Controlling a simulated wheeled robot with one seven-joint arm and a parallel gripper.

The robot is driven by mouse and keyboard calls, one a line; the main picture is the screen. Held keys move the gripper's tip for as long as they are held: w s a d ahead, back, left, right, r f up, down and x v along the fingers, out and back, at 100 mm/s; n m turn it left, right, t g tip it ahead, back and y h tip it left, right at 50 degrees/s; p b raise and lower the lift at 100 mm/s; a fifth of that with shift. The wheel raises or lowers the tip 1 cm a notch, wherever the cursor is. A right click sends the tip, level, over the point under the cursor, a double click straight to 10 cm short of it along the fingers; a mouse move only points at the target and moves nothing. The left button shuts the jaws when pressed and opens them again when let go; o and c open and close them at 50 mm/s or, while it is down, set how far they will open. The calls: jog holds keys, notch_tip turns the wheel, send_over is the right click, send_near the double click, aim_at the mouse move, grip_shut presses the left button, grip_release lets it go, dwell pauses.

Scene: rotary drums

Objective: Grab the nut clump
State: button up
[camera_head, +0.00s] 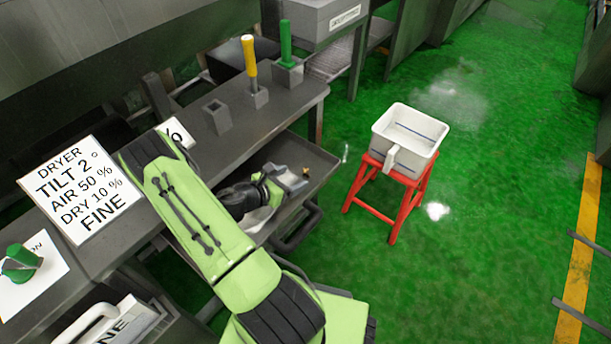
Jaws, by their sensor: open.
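A small brown lump that looks like the nut clump (306,171) lies at the right end of the dark grey tray (318,158) below the bench. It is tiny in this view, so its shape is unclear. My gripper (290,179) is low over the tray, just left of the lump, with its grey fingers toward it. The jaws are open, and I see nothing held between them. I cannot tell whether a finger touches the lump. My green arm hides the left part of the tray.
A white tub (424,124) stands on a red stool (411,188) to the right. Yellow-handled (249,54) and green-handled (285,41) tools stand in holders on the bench above the tray. A dryer sign (80,190) lies at left. Green floor right of the stool is clear.

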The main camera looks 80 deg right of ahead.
aim_at(304, 173)
jog(key=b+x, duration=0.1)
jog(key=x, duration=0.4)
jog(key=shift+s+d+f+b, duration=0.15)
jog(key=shift+s+f+b, duration=0.1)
jog(key=shift+b, duration=0.1)
jog(key=shift+s+d, duration=0.15)
jog(key=shift+d, duration=0.25)
jog(key=shift+a, duration=0.1)
jog(key=c, duration=1.2)
